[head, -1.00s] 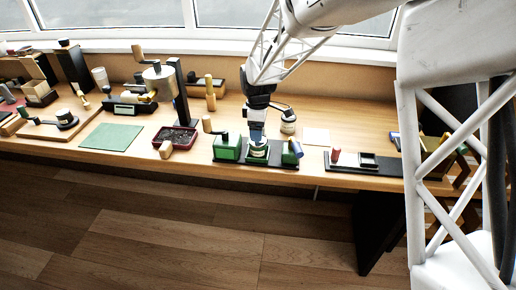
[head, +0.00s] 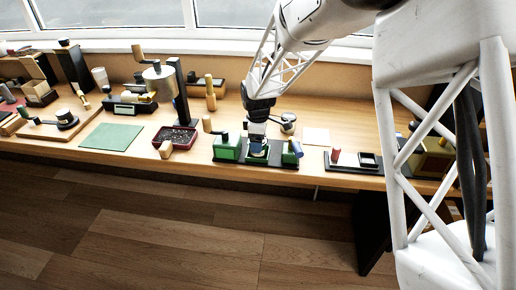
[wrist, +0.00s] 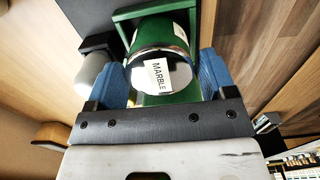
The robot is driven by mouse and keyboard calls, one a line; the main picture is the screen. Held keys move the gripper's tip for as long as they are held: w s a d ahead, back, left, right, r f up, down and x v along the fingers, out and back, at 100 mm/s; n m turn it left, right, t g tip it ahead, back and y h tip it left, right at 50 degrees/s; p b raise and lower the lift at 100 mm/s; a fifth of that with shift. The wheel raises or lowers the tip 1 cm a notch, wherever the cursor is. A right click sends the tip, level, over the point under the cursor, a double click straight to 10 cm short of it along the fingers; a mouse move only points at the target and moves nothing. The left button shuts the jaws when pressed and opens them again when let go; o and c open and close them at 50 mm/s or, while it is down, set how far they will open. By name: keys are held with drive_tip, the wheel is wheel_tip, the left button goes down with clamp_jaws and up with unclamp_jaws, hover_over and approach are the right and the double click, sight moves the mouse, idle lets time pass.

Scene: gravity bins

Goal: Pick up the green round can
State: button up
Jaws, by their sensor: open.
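A green round can (wrist: 165,28) with a shiny end and a white label reading MARBLE shows in the wrist view, between and beyond my blue fingertips. In the head view the can (head: 257,158) is mostly hidden under my gripper (head: 257,145), on a black base between green blocks. My gripper (wrist: 162,78) is open, with one finger on each side of the can's near end. I cannot tell whether either finger touches it.
A green block (head: 227,148) stands left of the can and another green part (head: 289,153) with a blue piece stands right. A dark red tray (head: 182,138) lies further left. A round-topped item (head: 288,122) stands just behind my gripper. A green mat (head: 111,137) lies clear.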

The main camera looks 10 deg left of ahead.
drive_tip(key=shift+f, duration=1.3)
drive_tip(key=c, duration=1.1)
drive_tip(key=shift+c, duration=0.2)
drive_tip(key=shift+r, duration=0.15)
drive_tip(key=shift+r, duration=0.9)
drive_tip(key=shift+s+d+r, duration=0.1)
drive_tip(key=shift+s+r, duration=0.15)
drive_tip(key=shift+r, duration=0.5)
drive_tip(key=s+d, duration=0.3)
drive_tip(key=s, duration=0.4)
drive_tip(key=s+d+r, duration=0.1)
drive_tip(key=s+d, duration=0.2)
drive_tip(key=s, duration=0.4)
drive_tip(key=shift+s+r, duration=0.15)
drive_tip(key=shift+r, duration=0.05)
